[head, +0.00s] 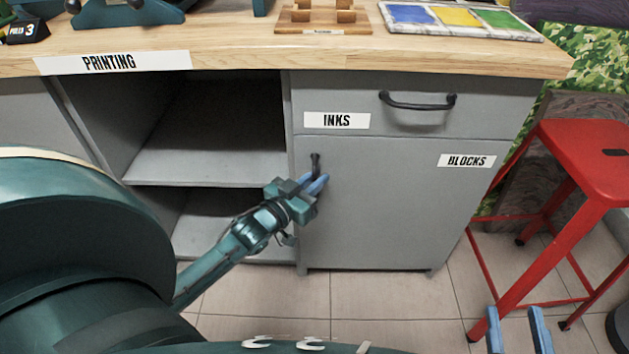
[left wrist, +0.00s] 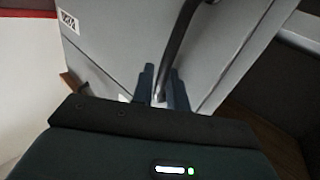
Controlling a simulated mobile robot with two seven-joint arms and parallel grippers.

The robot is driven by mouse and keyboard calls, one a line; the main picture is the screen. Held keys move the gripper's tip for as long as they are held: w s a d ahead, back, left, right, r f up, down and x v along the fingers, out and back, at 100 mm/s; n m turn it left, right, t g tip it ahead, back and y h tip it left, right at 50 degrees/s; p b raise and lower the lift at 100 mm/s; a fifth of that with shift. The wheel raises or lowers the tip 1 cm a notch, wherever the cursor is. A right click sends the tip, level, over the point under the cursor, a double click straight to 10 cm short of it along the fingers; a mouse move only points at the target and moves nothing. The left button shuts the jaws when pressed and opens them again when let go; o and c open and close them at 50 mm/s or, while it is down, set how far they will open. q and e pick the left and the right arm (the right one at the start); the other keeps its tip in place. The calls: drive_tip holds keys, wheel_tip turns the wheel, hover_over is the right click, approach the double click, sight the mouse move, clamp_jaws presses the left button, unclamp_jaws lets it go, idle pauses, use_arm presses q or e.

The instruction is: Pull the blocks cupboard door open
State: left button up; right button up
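The blocks cupboard door (head: 390,215) is a grey panel under the inks drawer, with a "BLOCKS" label (head: 466,160) at its upper right. It looks closed, flush with the cabinet front. Its dark upright handle (head: 315,160) is at the upper left; my gripper hides the lower part. My left gripper (head: 318,184) is at this handle with its blue fingers close together. In the left wrist view the dark handle bar (left wrist: 174,45) runs down between the two fingers (left wrist: 161,90), which look shut on it. My right gripper (head: 518,325) is open and empty at the lower right.
The inks drawer (head: 420,120) with a dark handle is above the door. Open shelves (head: 215,170) are to its left. A red stool (head: 580,160) stands to the right of the cabinet. The tiled floor (head: 390,300) before the door is clear.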

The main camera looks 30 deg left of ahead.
use_arm(q)
clamp_jaws()
drive_tip(key=shift+s, duration=0.1)
idle(0.4)
